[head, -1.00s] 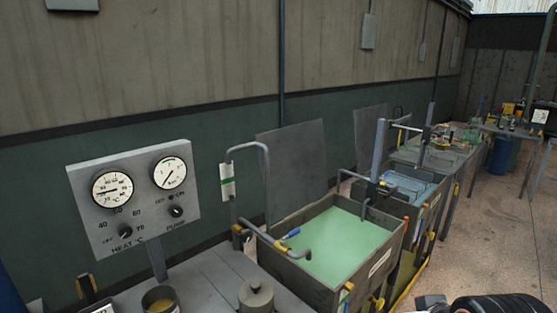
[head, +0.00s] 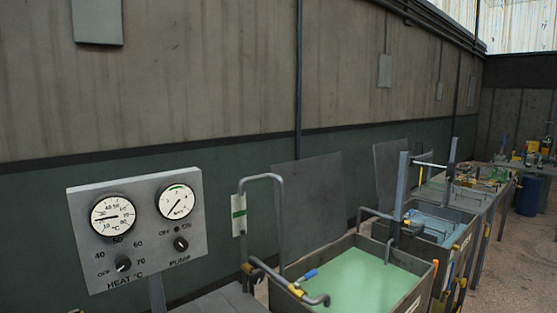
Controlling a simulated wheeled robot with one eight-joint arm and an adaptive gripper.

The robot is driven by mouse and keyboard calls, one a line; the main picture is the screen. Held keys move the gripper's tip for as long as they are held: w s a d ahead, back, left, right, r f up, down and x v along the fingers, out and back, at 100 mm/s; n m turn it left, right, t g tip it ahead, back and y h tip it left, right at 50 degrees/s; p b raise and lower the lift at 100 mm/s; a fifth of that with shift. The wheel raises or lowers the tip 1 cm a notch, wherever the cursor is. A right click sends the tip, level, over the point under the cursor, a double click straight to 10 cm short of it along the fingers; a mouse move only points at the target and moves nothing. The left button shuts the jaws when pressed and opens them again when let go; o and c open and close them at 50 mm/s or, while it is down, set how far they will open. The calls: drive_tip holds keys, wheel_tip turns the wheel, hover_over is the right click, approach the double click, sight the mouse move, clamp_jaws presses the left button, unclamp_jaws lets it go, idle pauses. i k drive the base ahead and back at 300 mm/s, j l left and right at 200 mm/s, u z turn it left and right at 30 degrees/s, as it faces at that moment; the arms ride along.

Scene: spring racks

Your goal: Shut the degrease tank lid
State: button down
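The nearest tank (head: 337,262) is filled with pale green liquid and its top is open. A flat grey lid panel (head: 308,205) stands upright behind it, against the wall side. I cannot read a label that says which tank is the degrease tank. A second tank (head: 452,234) with bluish liquid stands behind it to the right, with another grey panel (head: 398,178) raised behind it. My gripper is not in view.
A control panel (head: 137,232) with two gauges stands at the left. A bent pipe (head: 281,218) rises at the near tank's left end, beside a blue-handled valve (head: 308,275). A metal frame (head: 402,187) stands over the second tank. Open floor (head: 517,270) lies at the right.

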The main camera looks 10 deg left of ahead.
sight(316, 211)
drive_tip(key=i, duration=1.05)
drive_tip(key=l+z, duration=0.05)
